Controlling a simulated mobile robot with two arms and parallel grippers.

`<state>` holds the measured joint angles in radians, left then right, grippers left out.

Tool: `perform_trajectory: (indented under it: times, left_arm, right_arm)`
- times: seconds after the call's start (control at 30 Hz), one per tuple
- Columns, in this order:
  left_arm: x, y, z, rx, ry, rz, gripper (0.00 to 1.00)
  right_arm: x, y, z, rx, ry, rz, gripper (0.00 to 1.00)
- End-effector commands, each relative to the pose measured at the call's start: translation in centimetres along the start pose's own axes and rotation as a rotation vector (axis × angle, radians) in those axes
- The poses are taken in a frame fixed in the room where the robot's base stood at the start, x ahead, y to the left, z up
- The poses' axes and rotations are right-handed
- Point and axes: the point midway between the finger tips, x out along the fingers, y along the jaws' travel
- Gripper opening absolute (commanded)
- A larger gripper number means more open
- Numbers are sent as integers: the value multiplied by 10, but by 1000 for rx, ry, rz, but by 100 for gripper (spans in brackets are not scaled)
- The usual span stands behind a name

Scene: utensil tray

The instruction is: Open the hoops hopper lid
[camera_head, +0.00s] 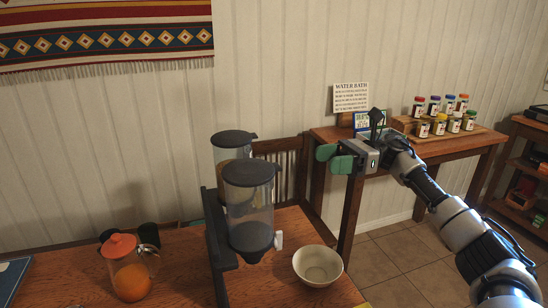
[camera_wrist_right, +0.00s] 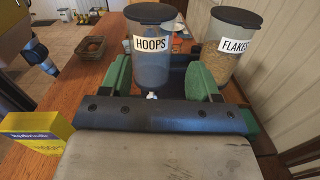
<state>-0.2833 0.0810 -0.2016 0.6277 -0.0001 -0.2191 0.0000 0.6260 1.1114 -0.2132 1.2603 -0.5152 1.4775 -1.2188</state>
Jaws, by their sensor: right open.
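The hoops hopper (camera_head: 250,205) is a clear canister with a dark round lid (camera_head: 249,172), at the front of a black stand (camera_head: 219,240) on the wooden table. Its HOOPS label (camera_wrist_right: 152,44) faces the right wrist camera, and its lid (camera_wrist_right: 150,13) looks closed. The flakes hopper (camera_head: 228,150) stands behind it in the head view, with tan contents and a dark lid. My right gripper (camera_head: 333,158) has green fingers, open and empty, to the right of the hoppers and apart from them. In the right wrist view its fingers (camera_wrist_right: 160,82) frame the hoops hopper. My left gripper is out of view.
A pale bowl (camera_head: 318,267) sits right of the hoops hopper. A jug of orange juice (camera_head: 130,275) stands at left. A yellow box (camera_wrist_right: 38,132) is at lower left in the right wrist view. A side table (camera_head: 440,150) with several jars stands behind my right arm.

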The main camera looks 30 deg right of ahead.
Motion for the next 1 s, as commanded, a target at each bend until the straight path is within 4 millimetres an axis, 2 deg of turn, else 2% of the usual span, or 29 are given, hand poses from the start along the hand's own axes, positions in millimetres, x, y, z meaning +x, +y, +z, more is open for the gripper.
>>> perform_trajectory:
  times: [0.1, 0.27, 0.5, 0.63, 0.8, 1.0]
  left_arm:
    - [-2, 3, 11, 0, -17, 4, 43]
    - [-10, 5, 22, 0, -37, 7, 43]
    - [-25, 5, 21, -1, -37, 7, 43]
    - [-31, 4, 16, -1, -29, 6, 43]
    - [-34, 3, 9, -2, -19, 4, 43]
    - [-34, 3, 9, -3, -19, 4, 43]
  right_arm:
    - [7, 9, 8, -60, 28, 47, 62]
    - [27, 11, 9, -64, 30, 53, 62]
    - [73, 13, 8, -61, 28, 52, 62]
    - [93, 14, 7, -60, 27, 51, 62]
    - [108, 14, 5, -60, 27, 48, 62]
    - [111, 14, 4, -60, 27, 48, 62]
